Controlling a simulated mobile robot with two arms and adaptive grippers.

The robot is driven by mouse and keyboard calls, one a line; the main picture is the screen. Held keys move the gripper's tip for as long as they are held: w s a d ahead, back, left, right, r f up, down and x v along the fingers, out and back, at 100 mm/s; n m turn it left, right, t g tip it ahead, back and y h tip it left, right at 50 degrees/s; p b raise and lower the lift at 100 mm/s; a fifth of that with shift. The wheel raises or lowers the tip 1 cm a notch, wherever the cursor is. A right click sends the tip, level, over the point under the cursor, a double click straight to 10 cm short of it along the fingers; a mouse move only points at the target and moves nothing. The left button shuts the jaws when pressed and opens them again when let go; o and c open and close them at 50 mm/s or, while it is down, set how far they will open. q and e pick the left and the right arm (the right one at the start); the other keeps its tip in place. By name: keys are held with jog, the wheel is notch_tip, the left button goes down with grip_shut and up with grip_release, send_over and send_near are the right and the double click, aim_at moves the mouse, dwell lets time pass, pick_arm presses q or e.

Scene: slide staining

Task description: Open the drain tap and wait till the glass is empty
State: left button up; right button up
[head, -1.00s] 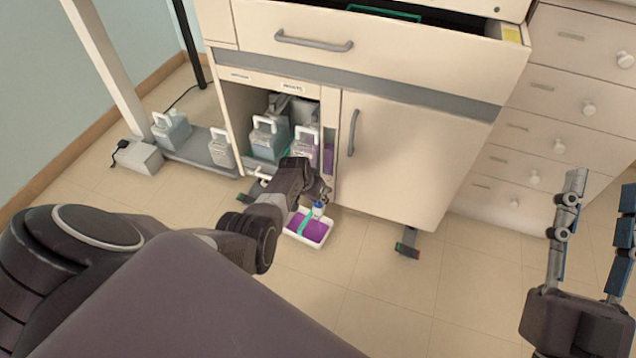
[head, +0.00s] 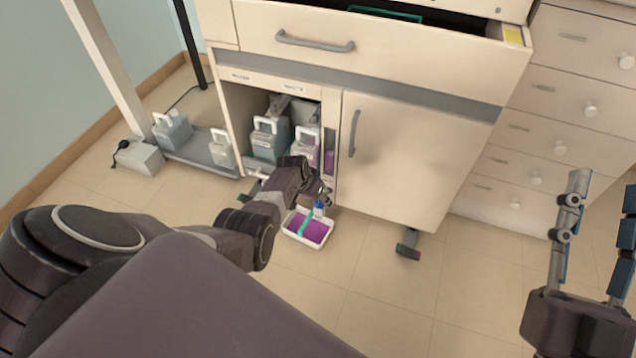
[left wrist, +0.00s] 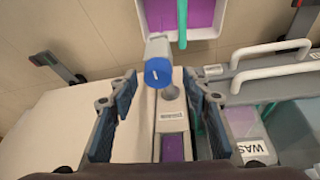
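The drain tap (left wrist: 158,62) is a grey body with a round blue knob bearing a short white mark. In the head view its blue part (head: 319,206) shows just above the tray. The sight glass (left wrist: 173,147) is a narrow strip in the cabinet front with purple in it; it also shows in the head view (head: 330,150). My left gripper (left wrist: 160,88) is open, with a finger on each side of the knob and a gap visible at both sides. In the head view the left gripper (head: 320,188) is low at the cabinet. My right gripper (head: 600,195) is open and empty at the right.
A white tray (head: 288,229) with purple liquid and a green strip stands on the floor under the tap. Several jugs (head: 268,138) stand in the open cabinet bay. A closed cabinet door (head: 410,160) is at the right of the tap. An open drawer (head: 390,55) juts out above.

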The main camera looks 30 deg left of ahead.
pick_arm(q)
jog(key=v, duration=1.2)
dwell(0.4)
jog(key=shift+w, duration=0.1)
dwell(0.4)
